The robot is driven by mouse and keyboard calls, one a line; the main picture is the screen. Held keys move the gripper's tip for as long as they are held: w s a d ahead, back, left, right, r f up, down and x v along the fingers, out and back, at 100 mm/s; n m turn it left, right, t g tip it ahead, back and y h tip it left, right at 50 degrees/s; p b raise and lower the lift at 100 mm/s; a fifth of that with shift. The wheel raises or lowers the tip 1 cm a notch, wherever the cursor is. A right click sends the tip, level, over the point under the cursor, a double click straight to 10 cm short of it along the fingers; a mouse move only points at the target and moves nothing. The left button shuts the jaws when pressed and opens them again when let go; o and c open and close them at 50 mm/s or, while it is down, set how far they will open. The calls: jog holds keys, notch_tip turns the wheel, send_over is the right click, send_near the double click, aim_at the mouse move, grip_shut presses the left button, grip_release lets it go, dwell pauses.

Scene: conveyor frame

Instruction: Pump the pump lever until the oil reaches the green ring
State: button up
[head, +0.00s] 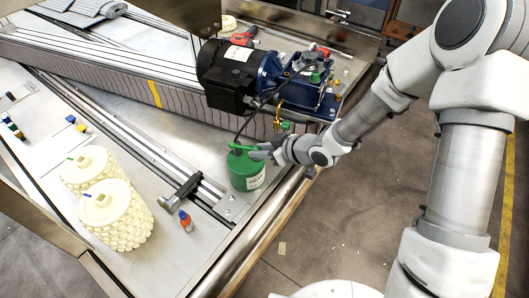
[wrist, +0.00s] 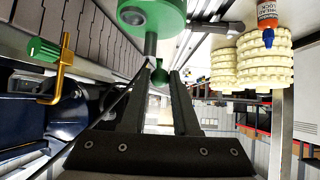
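A green oil can (head: 246,172) with a white label stands upright on the conveyor frame's metal edge. Its green pump lever (head: 240,146) is at the top, and a thin dark hose runs from there up to the blue machine. My gripper (head: 262,152) is beside the can's top, on its right. In the wrist view the can (wrist: 150,12) is at the top edge, and my dark fingers (wrist: 160,78) stand apart with a round green knob (wrist: 158,75) between or just beyond their tips. Contact cannot be told. I cannot make out the oil level or a green ring.
A blue pump unit (head: 292,88) with a black motor (head: 227,75) sits behind the can. A brass pipe with a green end (wrist: 42,50) is near my gripper.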

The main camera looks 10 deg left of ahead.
grip_shut()
jog(key=shift+s+d+f+b, duration=0.1)
jog(key=shift+d+f+b, duration=0.1)
jog(key=shift+f+b, duration=0.45)
jog(key=shift+s+d+f+b, duration=0.15)
jog(key=shift+f+b, duration=0.35)
jog(key=shift+f, duration=0.25)
jog(key=shift+d+f+b, duration=0.2)
jog(key=shift+f+b, duration=0.35)
jog(key=shift+f, duration=0.25)
jog(key=shift+f, duration=0.3)
jog(key=shift+r, duration=0.15)
